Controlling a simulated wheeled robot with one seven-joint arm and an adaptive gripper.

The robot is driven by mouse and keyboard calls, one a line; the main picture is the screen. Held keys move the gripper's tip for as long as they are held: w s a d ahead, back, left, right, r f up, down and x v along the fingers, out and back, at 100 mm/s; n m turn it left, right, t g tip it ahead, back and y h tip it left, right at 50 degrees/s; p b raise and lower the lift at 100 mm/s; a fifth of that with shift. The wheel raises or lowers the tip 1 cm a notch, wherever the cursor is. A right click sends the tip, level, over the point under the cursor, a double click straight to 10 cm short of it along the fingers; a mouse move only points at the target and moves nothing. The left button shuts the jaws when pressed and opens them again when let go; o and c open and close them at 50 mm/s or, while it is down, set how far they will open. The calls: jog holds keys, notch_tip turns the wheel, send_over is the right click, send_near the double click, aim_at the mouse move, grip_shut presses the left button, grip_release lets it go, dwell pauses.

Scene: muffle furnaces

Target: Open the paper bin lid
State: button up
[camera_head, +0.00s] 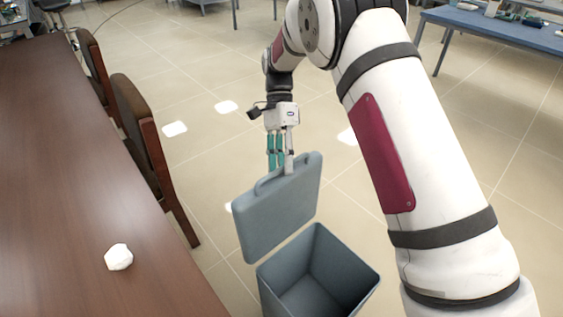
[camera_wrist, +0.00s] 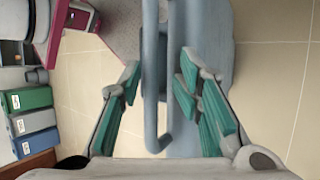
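The grey-blue paper bin (camera_head: 330,262) stands on the floor, and its inside shows empty in the head view. Its lid (camera_head: 281,215) stands raised and tilted along the bin's left rim, leaving the mouth uncovered. My gripper (camera_head: 281,165) points down at the lid's upper edge, by the loop handle (camera_head: 266,186). In the wrist view the handle (camera_wrist: 152,85) runs between the two green-padded fingers of my gripper (camera_wrist: 160,68). The fingers look apart, with gaps beside the handle, so they do not look clamped on it.
A brown wooden table (camera_head: 75,190) fills the left, with a crumpled white paper ball (camera_head: 118,257) on it. Chairs (camera_head: 140,125) stand along its edge, left of the bin. A blue workbench (camera_head: 500,28) is at the far right. Tiled floor (camera_head: 215,65) is open behind.

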jog(key=v, duration=0.7)
jog(key=shift+w+r, duration=0.1)
jog(key=shift+w, duration=0.05)
jog(key=shift+a, duration=0.1)
jog(key=c, duration=0.6)
jog(key=n, duration=0.2)
jog(key=shift+w+a+r+n+t, duration=0.2)
jog(key=shift+w+a+n+t, duration=0.1)
jog(key=shift+a, duration=0.1)
grip_shut()
jog(key=w+a+r+n+t+h+p, duration=0.1)
jog(key=w+a+r+n+t+p, duration=0.35)
jog(key=n, duration=1.25)
jog(key=s+b+x, duration=0.1)
jog(key=x, duration=0.9)
jog(key=shift+s+t, duration=0.2)
jog(key=shift+t, duration=0.15)
